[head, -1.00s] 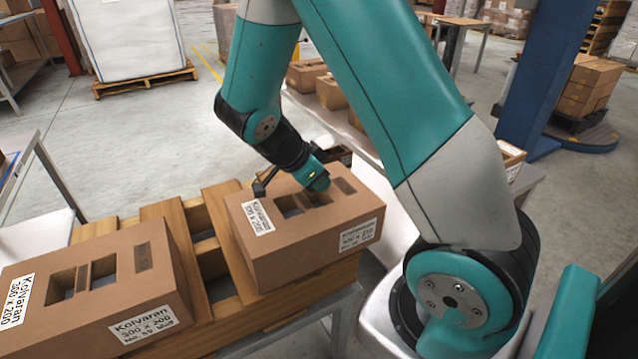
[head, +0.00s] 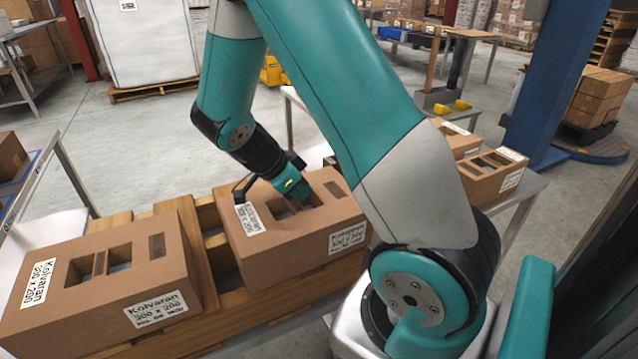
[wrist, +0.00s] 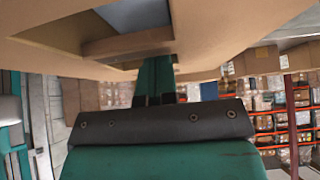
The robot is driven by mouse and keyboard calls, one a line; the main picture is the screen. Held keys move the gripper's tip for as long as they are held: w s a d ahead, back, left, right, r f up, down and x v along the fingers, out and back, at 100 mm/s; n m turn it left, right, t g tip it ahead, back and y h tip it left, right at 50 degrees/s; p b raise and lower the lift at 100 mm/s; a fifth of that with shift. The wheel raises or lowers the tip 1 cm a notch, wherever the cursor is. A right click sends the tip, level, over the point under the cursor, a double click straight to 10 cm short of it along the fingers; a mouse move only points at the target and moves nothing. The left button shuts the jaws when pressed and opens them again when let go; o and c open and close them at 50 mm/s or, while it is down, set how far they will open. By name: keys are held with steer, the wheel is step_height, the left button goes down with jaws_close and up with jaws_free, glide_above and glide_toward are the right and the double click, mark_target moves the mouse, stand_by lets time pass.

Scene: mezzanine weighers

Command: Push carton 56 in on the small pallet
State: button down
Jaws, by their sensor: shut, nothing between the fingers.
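One brown Kolvaran carton (head: 270,248) sits on the right end of the wooden pallet (head: 300,298); its number is too blurred to read for certain. Its top has a cut-out opening with a cross strip. My gripper (head: 292,194) is shut and reaches down at the right carton's top opening. The fingertips are hidden from the head view. In the wrist view the shut fingers (wrist: 155,75) stand by the strip of the opening (wrist: 128,43).
A metal bench (head: 530,185) behind my arm carries open cartons (head: 492,174). A blue column (head: 550,80) stands at the right. A side table (head: 62,160) stands at the left.

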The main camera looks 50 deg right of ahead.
steer(key=shift+r+p, duration=0.65)
steer(key=shift+r, duration=0.2)
steer(key=shift+f, duration=0.1)
